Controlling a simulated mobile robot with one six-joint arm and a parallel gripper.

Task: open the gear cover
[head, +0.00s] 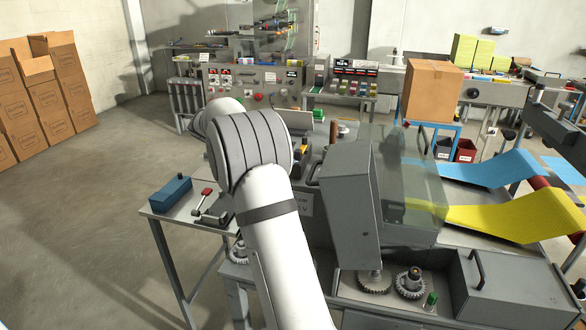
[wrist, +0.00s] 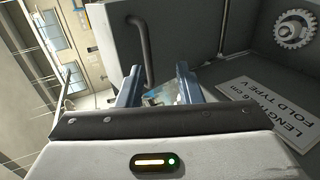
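The grey gear cover (head: 350,205) stands tilted up on the machine in the head view, with toothed gears (head: 375,280) exposed below it. A dark bar handle (head: 313,170) is on its left side. In the wrist view the handle (wrist: 146,50) stands on a grey panel, just beyond my gripper (wrist: 158,84). My gripper's two blue fingers are apart, with the handle's lower end in line with the gap. I cannot tell whether they touch it. A gear (wrist: 294,29) shows at upper right in the wrist view. My arm hides the gripper in the head view.
A clear cover (head: 415,190) stands right of the gear cover. A grey box with a handle (head: 505,290) sits at lower right. A side table with a blue box (head: 171,192) and a red-handled lever (head: 206,197) is left of my arm. Floor at left is free.

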